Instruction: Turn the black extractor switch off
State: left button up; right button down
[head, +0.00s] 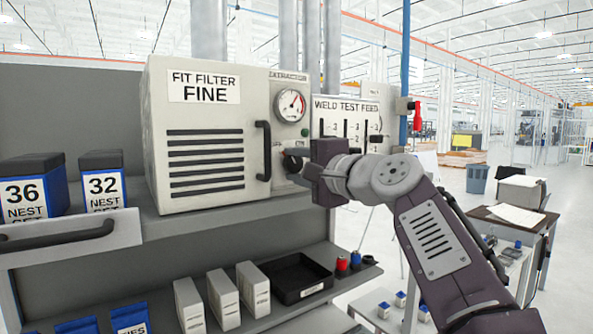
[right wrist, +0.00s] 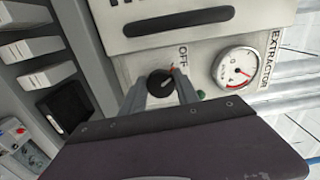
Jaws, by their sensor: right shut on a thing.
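The black extractor switch (right wrist: 161,82) is a round knob on the pale front panel of the extractor (head: 157,130). An OFF label shows beside it in the right wrist view. My right gripper (right wrist: 162,88) has a finger on each side of the knob and is shut on it. In the head view my right gripper (head: 295,163) reaches the panel below the gauge, and the knob is mostly hidden. I cannot tell the knob's exact setting. My left gripper is not in view.
A round gauge (head: 291,105) and a small green light (head: 305,132) sit above the switch. A black handle (head: 264,150) stands out to its left. The WELD TEST FEED panel (head: 347,110) is close on the right. A black tray (head: 289,278) lies on the shelf below.

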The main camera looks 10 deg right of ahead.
jog(key=shift+n+b, duration=0.35)
jog(key=shift+n, duration=0.75)
jog(key=shift+r, duration=0.1)
jog(key=c, duration=1)
grip_release()
jog(key=shift+o, duration=0.5)
jog(key=shift+w, duration=0.2)
jog(key=shift+s+f, duration=0.1)
jog(key=shift+f, duration=0.1)
jog(key=b+v, duration=0.3)
jog(key=v, duration=0.6)
